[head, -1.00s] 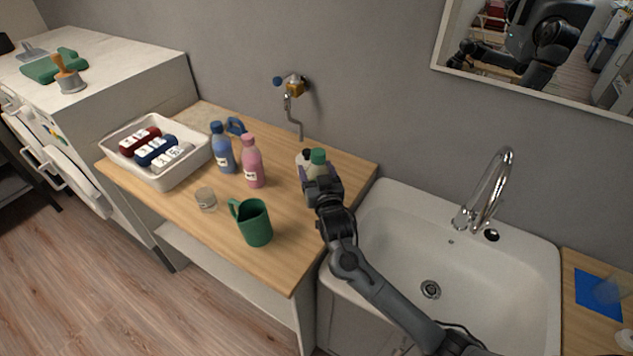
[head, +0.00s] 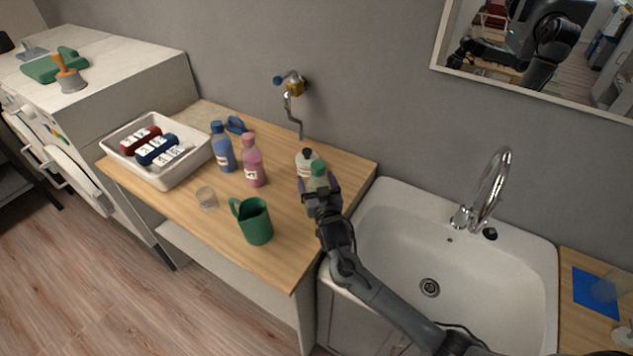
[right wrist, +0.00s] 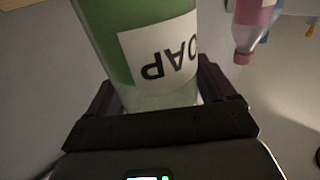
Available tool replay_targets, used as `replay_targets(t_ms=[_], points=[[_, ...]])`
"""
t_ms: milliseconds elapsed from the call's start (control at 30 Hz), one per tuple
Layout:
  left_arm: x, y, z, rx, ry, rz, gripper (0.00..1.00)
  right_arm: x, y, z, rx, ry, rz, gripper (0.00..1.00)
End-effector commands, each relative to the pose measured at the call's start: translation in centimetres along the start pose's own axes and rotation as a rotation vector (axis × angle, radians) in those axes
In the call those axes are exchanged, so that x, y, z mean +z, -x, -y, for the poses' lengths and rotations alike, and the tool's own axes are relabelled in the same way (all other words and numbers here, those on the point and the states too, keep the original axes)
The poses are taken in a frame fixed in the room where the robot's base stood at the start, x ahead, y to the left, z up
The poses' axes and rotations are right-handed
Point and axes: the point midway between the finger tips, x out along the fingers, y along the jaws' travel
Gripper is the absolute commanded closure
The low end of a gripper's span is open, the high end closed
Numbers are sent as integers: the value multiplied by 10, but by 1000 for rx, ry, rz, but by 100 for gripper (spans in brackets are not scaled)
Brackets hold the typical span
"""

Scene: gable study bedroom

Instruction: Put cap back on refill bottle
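A pink bottle (head: 254,168) and a blue bottle (head: 223,152) stand further left. I cannot make out a loose cap. My left gripper is not in view.
A green mug (head: 256,224) and a small clear glass (head: 206,198) stand near the counter's front. A white tray (head: 178,180) of labelled rolls is at the left. The sink (head: 400,240) is at the right, and a metal wall tap (head: 292,90) hangs behind.

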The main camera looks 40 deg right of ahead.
Motion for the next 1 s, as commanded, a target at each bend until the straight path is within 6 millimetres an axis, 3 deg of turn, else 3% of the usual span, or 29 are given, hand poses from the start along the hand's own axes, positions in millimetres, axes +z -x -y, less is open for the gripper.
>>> replay_targets(t_ms=[67,467,667,1000], points=[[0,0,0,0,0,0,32,0,0,0,0,0,0,4],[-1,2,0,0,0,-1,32,-4,2,0,-1,0,0,4],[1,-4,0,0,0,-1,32,-1,28,1,-2,-1,2,4],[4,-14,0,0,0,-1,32,-2,89,0,-1,-3,1,4]])
